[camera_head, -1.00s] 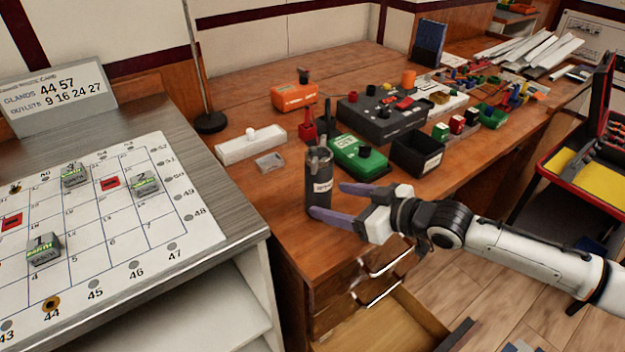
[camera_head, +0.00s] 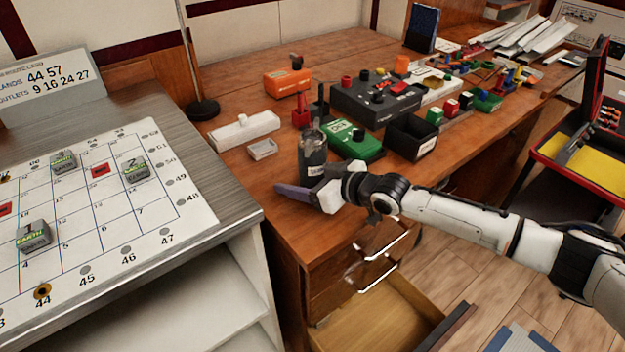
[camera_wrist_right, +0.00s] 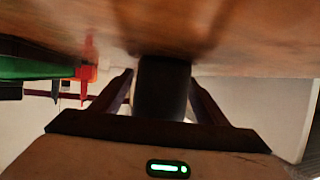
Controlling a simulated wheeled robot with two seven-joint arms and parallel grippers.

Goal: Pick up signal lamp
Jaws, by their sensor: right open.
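No thing in view is clearly marked as the signal lamp, and I cannot tell which it is. A dark upright cylinder (camera_head: 313,158) with a pale label stands near the front edge of the wooden desk. My right gripper (camera_head: 302,184) is open at the cylinder's near side, low over the desk, its purple fingers hiding the cylinder's lower part. In the right wrist view a dark cylinder (camera_wrist_right: 163,88) shows between the two open fingers of my right gripper (camera_wrist_right: 161,84). Whether they touch it I cannot tell. My left gripper is out of view.
A green box (camera_head: 352,140), a black bin (camera_head: 411,138) and a red-handled item (camera_head: 301,111) stand close to the cylinder. A white block (camera_head: 244,130) and small tray (camera_head: 262,149) lie to its left. An open drawer (camera_head: 385,310) juts out below the desk front.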

